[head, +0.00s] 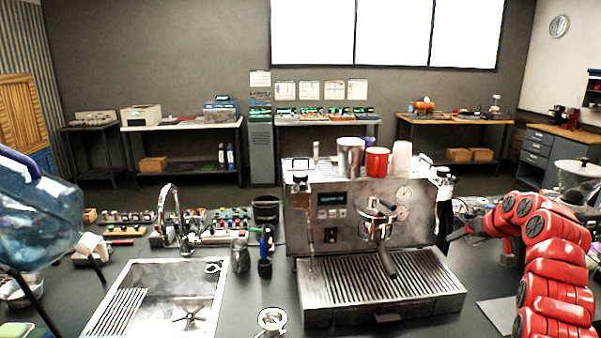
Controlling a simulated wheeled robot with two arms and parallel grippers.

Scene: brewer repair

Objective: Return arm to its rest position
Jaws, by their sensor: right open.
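My red right arm comes in from the right edge and bends left toward the espresso machine. My right gripper (452,238) is dark and small in the picture, at the right side of the espresso machine (340,240). It is open, and nothing shows between its fingers. I cannot tell whether it touches the machine. My left gripper is not in view.
A sink (125,322) with a tap (172,212) lies left of the machine. Cups, including a red one (377,161), stand on top of the machine. A loose portafilter (271,320) lies at the front. A large blue bottle (35,215) is at the left. A grinder (578,180) stands at the right.

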